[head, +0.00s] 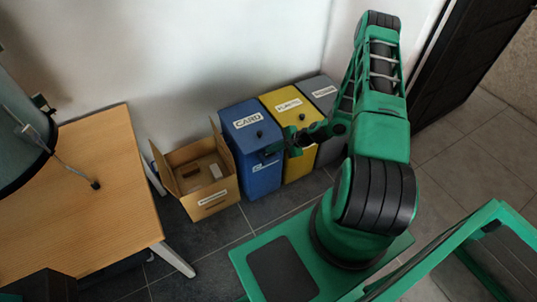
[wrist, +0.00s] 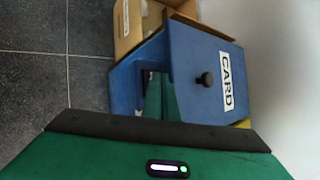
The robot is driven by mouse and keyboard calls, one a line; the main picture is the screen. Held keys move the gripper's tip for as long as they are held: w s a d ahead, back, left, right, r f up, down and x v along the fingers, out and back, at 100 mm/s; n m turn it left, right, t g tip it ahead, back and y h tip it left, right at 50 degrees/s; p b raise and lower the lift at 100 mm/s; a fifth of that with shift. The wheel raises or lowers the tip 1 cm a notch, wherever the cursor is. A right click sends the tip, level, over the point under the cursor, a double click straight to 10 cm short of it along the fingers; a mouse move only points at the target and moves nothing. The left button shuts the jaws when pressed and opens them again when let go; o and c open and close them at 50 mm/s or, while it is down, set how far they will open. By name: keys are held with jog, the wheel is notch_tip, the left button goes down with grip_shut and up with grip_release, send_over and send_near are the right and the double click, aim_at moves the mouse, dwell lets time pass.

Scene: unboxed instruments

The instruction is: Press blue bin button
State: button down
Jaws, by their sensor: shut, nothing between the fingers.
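The blue bin (head: 246,155) stands against the wall with a white CARD label on its lid. A small black round button (head: 259,134) sits on the lid near the label. In the wrist view the blue bin (wrist: 190,75) fills the middle, with the black button (wrist: 206,79) clear and uncovered beside the label. My gripper (head: 268,152) is shut and empty at the bin's upper front, a little nearer than the button. In the wrist view my gripper (wrist: 160,97) shows low, left of the button. I cannot tell whether it touches the bin.
A yellow bin (head: 277,101) and a grey bin (head: 318,90) stand right of the blue one. An open cardboard box (head: 211,201) stands at its left. A wooden table (head: 95,190) is further left. Dark floor tiles (head: 215,243) are clear in front.

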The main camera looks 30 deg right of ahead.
aim_at(272, 154)
jog(key=shift+f, duration=0.25)
jog(key=shift+r, duration=0.1)
dwell(0.5)
jog(key=shift+r, duration=3.2)
